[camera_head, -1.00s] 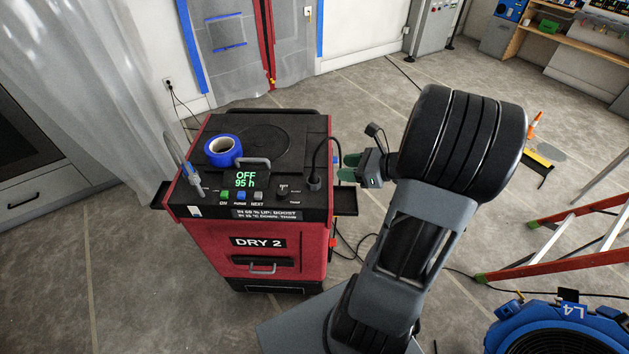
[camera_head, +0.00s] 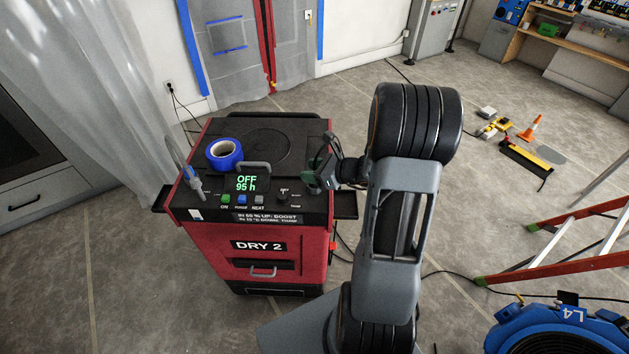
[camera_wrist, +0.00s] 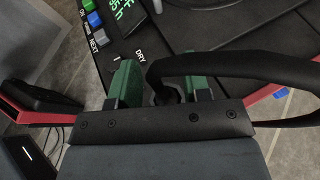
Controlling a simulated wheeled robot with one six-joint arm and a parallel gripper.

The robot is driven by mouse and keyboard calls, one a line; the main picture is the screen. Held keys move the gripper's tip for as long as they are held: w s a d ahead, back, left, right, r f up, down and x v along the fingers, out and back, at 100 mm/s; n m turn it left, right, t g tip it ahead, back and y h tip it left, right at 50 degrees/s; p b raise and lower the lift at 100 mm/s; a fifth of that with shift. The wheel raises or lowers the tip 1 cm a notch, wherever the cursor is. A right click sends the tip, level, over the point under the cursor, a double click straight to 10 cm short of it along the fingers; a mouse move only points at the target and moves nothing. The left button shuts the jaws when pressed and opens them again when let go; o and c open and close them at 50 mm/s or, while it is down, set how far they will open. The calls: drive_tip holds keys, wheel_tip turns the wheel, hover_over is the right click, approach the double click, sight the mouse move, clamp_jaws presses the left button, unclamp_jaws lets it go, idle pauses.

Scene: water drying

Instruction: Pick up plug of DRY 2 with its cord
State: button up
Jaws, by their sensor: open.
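DRY 2 is a red machine with a black top (camera_head: 262,250), standing left of my arm in the head view; its display reads OFF 95 h. My gripper (camera_head: 316,172) is at the right side of its top, near the panel. In the wrist view my gripper (camera_wrist: 160,88) is open, with a green pad on each side. The plug's lower part is hidden behind the gripper body. I cannot tell whether either pad touches it.
A blue tape roll (camera_head: 224,154) and a clear hose (camera_head: 186,172) are on the machine's top. A blue fan (camera_head: 545,328) and an orange ladder (camera_head: 550,245) stand at the right.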

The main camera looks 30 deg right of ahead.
drive_tip(key=shift+w+a+f, duration=0.25)
drive_tip(key=shift+w+a, duration=0.05)
drive_tip(key=shift+w, duration=0.05)
drive_tip(key=shift+c, duration=0.3)
clamp_jaws()
